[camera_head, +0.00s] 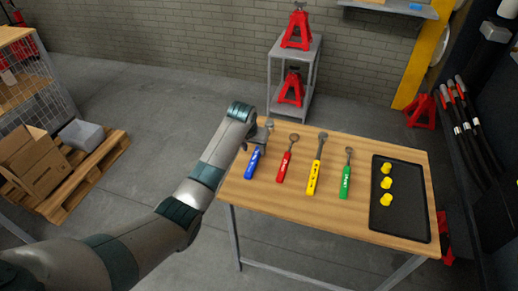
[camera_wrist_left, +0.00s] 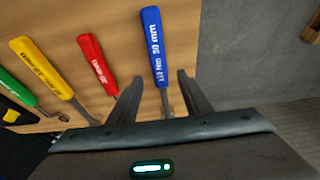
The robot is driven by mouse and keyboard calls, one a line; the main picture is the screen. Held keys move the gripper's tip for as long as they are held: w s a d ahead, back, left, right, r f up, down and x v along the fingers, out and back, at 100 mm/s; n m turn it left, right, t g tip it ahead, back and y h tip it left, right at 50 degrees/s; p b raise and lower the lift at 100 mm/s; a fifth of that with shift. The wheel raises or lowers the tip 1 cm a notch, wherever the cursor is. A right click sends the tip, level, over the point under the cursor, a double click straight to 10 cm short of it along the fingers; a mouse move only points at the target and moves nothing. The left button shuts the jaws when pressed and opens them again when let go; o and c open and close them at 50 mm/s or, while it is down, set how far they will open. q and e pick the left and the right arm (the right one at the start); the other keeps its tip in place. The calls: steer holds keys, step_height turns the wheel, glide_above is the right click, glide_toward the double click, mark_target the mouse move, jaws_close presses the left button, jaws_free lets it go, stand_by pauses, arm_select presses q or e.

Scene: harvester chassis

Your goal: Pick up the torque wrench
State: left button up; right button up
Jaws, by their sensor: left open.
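Several wrenches with coloured handles lie side by side on the wooden table (camera_head: 300,203). From left in the head view they are blue (camera_head: 253,163), red (camera_head: 283,168), yellow (camera_head: 313,179) and green (camera_head: 345,182). My left gripper (camera_head: 262,140) is at the table's left edge, at the blue wrench's head end. In the left wrist view my open left gripper (camera_wrist_left: 160,76) has its fingers on either side of the blue wrench's shaft, with the blue handle (camera_wrist_left: 154,45) beyond the tips. I cannot tell the height gap. The wrench's head is hidden there. My right gripper is out of view.
A black tray (camera_head: 398,225) with yellow pieces (camera_head: 386,184) lies on the table's right side. Behind the table stands a grey shelf (camera_head: 318,75) with red jack stands (camera_head: 297,28). A pallet (camera_head: 100,160) with boxes is on the floor at left.

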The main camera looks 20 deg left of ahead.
mark_target(255, 156)
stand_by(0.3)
arm_select(q)
steer(key=shift+f+p, duration=0.4)
steer(key=shift+f, duration=0.1)
steer(key=x, duration=0.2)
steer(key=shift+s+f+p, duration=0.1)
steer(key=shift+f+p, duration=0.3)
steer(key=shift+f, duration=0.05)
steer(key=shift+x, duration=0.75)
jaws_close()
